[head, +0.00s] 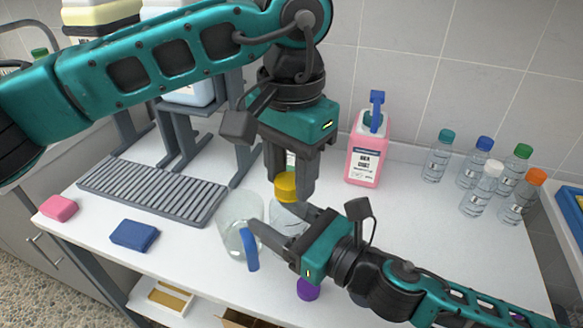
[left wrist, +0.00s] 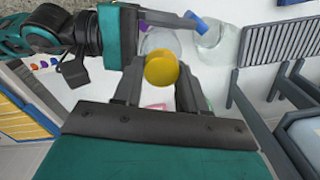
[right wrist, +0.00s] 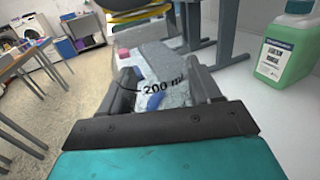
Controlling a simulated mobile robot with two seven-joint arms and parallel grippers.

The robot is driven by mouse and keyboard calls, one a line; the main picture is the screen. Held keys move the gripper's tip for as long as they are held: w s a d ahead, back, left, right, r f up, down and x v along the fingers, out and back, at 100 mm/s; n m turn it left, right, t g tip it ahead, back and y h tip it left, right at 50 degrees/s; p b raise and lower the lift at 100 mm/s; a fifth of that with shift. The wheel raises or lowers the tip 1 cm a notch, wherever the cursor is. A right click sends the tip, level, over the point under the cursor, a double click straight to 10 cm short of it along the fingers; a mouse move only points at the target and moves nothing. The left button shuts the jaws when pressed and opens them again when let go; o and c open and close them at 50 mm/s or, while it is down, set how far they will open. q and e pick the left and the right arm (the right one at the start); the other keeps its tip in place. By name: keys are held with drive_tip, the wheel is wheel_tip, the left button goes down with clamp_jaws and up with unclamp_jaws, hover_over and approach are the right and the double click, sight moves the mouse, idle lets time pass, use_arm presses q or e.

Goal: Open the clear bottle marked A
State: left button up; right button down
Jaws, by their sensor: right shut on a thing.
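A clear bottle (head: 288,218) with a yellow cap (head: 287,187) stands upright on the white table; no letter A is readable on it. My right gripper (head: 279,226) is shut on its body from the side, and a "200 ml" print (right wrist: 163,86) shows between the fingers in the right wrist view. My left gripper (head: 291,185) points down from above, with its fingers on either side of the cap. In the left wrist view the cap (left wrist: 161,68) sits between the left fingers, which look open; contact is hard to tell.
A clear jug with a blue handle (head: 249,250) stands close left of the bottle. A purple cap (head: 308,289) is near my right wrist. A pink soap bottle (head: 366,160) and several capped water bottles (head: 437,160) stand behind and right. A grey rack (head: 150,190) and blue sponge (head: 134,235) lie left.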

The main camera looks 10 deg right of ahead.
use_arm(q)
drive_tip(key=shift+s+d, duration=0.15)
drive_tip(key=c, duration=0.6)
drive_tip(key=n, duration=0.6)
drive_tip(key=shift+n, duration=0.4)
drive_tip(key=shift+c, duration=0.2)
drive_tip(key=n, duration=0.3)
drive_tip(key=shift+n, duration=0.4)
drive_tip(key=n, duration=0.3)
drive_tip(key=shift+r+n, duration=0.1)
drive_tip(key=shift+n, duration=0.2)
drive_tip(key=n, duration=0.3)
drive_tip(key=shift+a+n, duration=0.2)
drive_tip(key=shift+n, duration=0.2)
drive_tip(key=n, duration=0.3)
drive_tip(key=shift+a+n, duration=0.1)
drive_tip(key=shift+n, duration=0.2)
drive_tip(key=n, duration=0.3)
drive_tip(key=shift+n, duration=0.3)
drive_tip(key=n, duration=0.3)
drive_tip(key=shift+a+n, duration=0.1)
drive_tip(key=shift+n, duration=0.3)
drive_tip(key=n, duration=0.3)
drive_tip(key=shift+n, duration=0.4)
drive_tip(key=n, duration=0.3)
drive_tip(key=shift+n, duration=0.3)
drive_tip(key=n, duration=0.5)
drive_tip(key=shift+a, duration=0.1)
drive_tip(key=n, duration=1.2)
drive_tip(key=shift+n, duration=0.3)
